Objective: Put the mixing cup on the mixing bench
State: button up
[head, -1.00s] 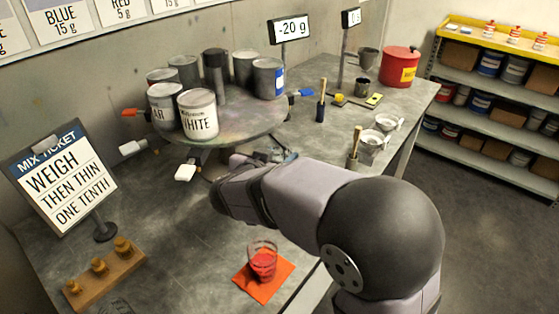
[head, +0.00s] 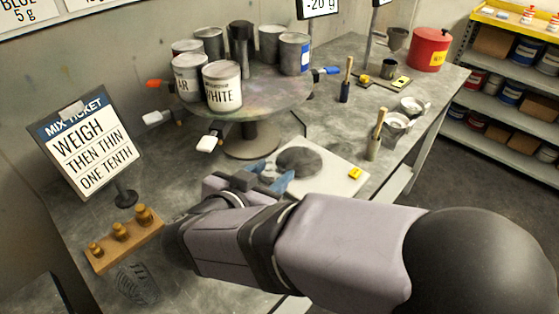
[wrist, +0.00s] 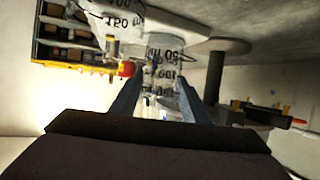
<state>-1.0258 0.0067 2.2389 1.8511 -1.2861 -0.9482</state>
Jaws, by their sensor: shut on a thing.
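My gripper (head: 270,177) is low over the middle of the grey bench (head: 185,210), just left of the scale. In the wrist view my gripper (wrist: 160,108) is shut on a clear mixing cup (wrist: 163,72) with dark graduation marks, held between the blue fingers. In the head view the cup is hidden by my gripper and arm. I cannot tell whether it touches the bench.
The scale (head: 338,180) has a bare dark pan. Behind stands a turntable (head: 250,106) with several cans. A mix ticket (head: 88,145) and brass weights on a wooden block (head: 128,248) are left. A brush pot (head: 373,148) stands right.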

jog(key=shift+s+a, duration=0.4)
jog(key=shift+s, duration=0.35)
